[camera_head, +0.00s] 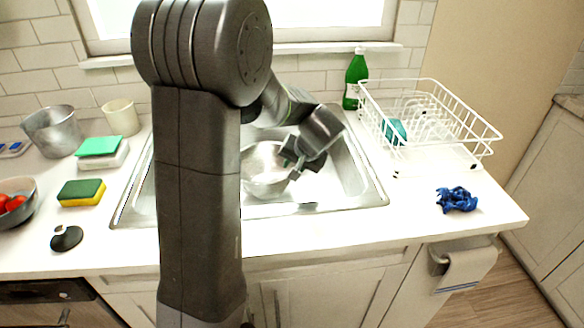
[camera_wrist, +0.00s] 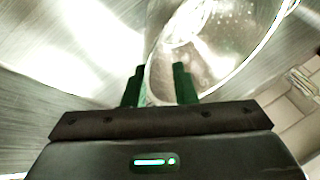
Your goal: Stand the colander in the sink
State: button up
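The colander (camera_head: 263,180), a shiny metal bowl with small holes, is inside the steel sink (camera_head: 350,180). Part of it is hidden behind my arm and gripper in the head view, and I cannot tell whether it sits fully level. My gripper (camera_head: 292,168) is at the colander's right side, low over the sink. In the wrist view, the two green fingers (camera_wrist: 159,88) stand apart, with the near rim of the colander (camera_wrist: 215,60) passing between them. A gap shows between the fingers, so the gripper looks open around the rim.
A white dish rack (camera_head: 440,125) and green bottle (camera_head: 355,80) stand right of the sink. A blue cloth (camera_head: 457,199) lies at the front right. Sponges (camera_head: 82,192), a metal pot (camera_head: 54,130) and a bowl of red items (camera_head: 30,207) are on the left.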

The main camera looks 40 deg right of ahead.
jog(key=v, duration=1)
